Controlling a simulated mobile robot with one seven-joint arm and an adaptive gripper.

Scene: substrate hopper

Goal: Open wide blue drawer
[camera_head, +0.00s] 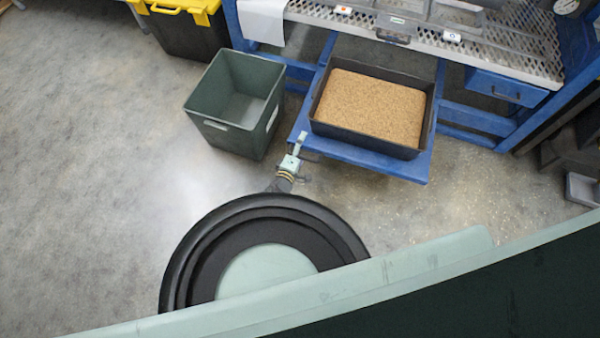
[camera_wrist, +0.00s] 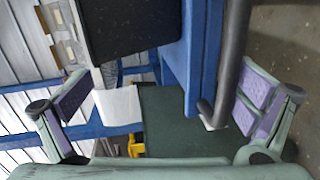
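The wide blue drawer (camera_head: 378,163) stands out in front of the blue bench, with a black tray (camera_head: 362,142) of brown granules on it. In the wrist view its blue front (camera_wrist: 205,50) runs between my fingers, with a dark bar handle (camera_wrist: 233,60) along it. My gripper (camera_head: 298,146) is at the drawer's front left corner. In the wrist view my gripper (camera_wrist: 165,90) is open, with its purple pads wide apart. The bar lies between them, close to the right finger. I cannot tell whether they touch.
A green bin (camera_head: 235,100) stands on the floor left of the drawer. A small blue drawer (camera_head: 507,88) is under the bench at the right. A black and yellow crate (camera_head: 185,25) stands at the back left.

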